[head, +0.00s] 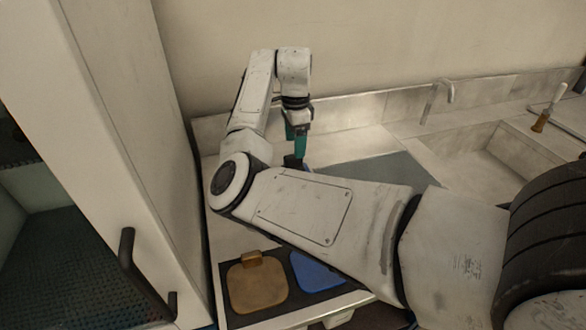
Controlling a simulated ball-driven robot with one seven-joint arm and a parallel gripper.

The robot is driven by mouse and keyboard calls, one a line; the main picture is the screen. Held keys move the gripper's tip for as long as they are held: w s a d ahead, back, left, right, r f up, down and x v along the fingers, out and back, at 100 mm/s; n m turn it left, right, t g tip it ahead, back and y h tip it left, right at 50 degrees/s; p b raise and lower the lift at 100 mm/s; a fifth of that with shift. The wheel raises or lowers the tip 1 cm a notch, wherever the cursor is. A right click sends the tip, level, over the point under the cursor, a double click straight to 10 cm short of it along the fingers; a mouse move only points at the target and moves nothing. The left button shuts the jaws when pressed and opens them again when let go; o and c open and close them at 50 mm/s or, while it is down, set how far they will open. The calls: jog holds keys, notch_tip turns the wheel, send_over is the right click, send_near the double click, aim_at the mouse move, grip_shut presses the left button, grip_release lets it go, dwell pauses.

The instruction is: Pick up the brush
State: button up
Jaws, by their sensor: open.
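A small upright item with a pale handle and an orange-brown lower end, which looks like the brush (548,110), stands at the far right on the counter by the sink. My gripper (296,162) points down over the back left of the counter, far to the left of the brush. It has a teal body and dark fingers. The gripper is open, and I see nothing held in it. My forearm partly hides the fingertips and the counter below them.
A sink (485,165) with a faucet (436,98) lies between my gripper and the brush. A grey-green mat (385,168) lies left of the sink. Brown (257,283) and blue (316,272) pads lie in front. A tall cabinet (120,130) with a dark handle bounds the left.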

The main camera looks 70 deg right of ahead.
aim_at(293, 155)
jog(key=f, duration=0.4)
jog(key=f+p, duration=0.1)
jog(key=f, duration=0.3)
jog(key=shift+w+a+f, duration=0.1)
jog(key=shift+w+a, duration=0.05)
jog(key=shift+w, duration=0.05)
jog(key=shift+c, duration=0.2)
jog(key=c, duration=1.1)
jog(key=shift+c, duration=0.2)
jog(key=shift+r, duration=0.65)
jog(key=s+a+r+b, duration=0.1)
jog(key=s+a+r, duration=0.1)
jog(key=s+r, duration=0.9)
jog(key=s, duration=0.2)
jog(key=shift+s+a+r, duration=0.15)
jog(key=shift+s+r, duration=0.25)
